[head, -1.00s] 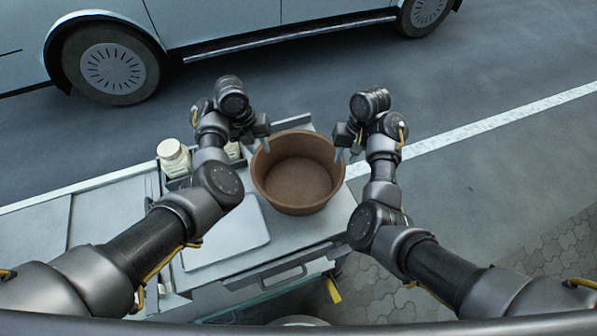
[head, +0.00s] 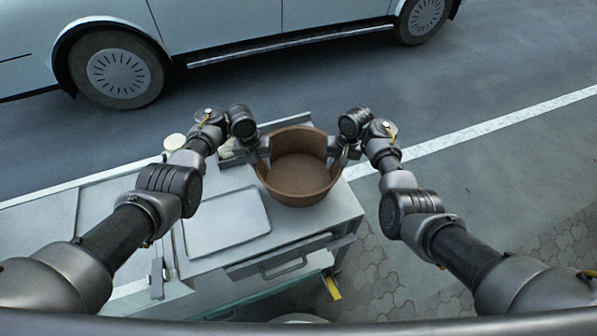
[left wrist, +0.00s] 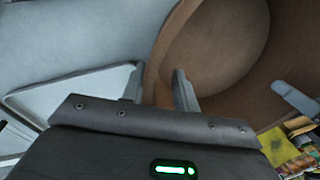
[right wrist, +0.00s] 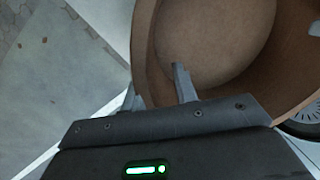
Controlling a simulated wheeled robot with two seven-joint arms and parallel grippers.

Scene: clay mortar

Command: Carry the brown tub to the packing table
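The brown tub (head: 298,180) is a round, empty, open-topped vessel standing upright near the right end of a grey work table. My left gripper (head: 262,154) is at its left rim and my right gripper (head: 338,153) at its right rim. In the left wrist view, the fingers (left wrist: 163,92) lie either side of the tub wall (left wrist: 164,62), one inside and one outside. In the right wrist view, the fingers (right wrist: 156,92) straddle the wall (right wrist: 143,50) likewise. Both grippers look open, with the wall between their fingers. The packing table cannot be identified.
The grey work table (head: 320,222) carries a flat tray (head: 226,222) left of the tub and a pale jar (head: 174,142) behind my left arm. A drawer with a handle (head: 284,266) faces me. A parked car (head: 250,22) stands beyond; paving lies open at right.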

